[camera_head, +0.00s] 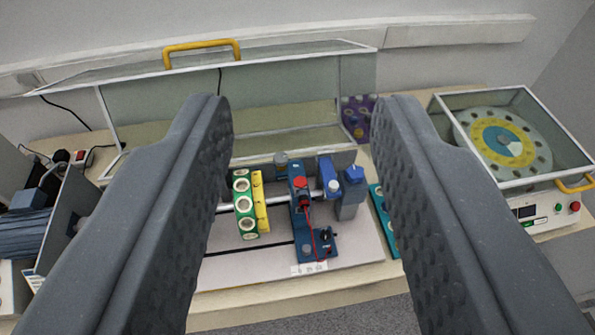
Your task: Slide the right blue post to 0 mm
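The calibration rig stands on a light base plate (350,240) on the bench, seen between my fingers. A blue post with a red knob (301,183) stands near its middle, with a red cable running down it. To its right are a smaller blue post (327,172) on the rail and a grey-blue block with a blue top (353,180). I cannot tell which one the task calls the right blue post. No millimetre scale is readable. My gripper (304,105) is wide open and empty, its dark fingers framing the rig, apparently well short of it.
A green ring holder (243,218) with a yellow strip (260,200) sits on the rail's left. A teal holder (383,220) lies right of the plate, partly behind my finger. A raised clear cover with a yellow handle (202,48) stands behind; a centrifuge (500,140) stands right.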

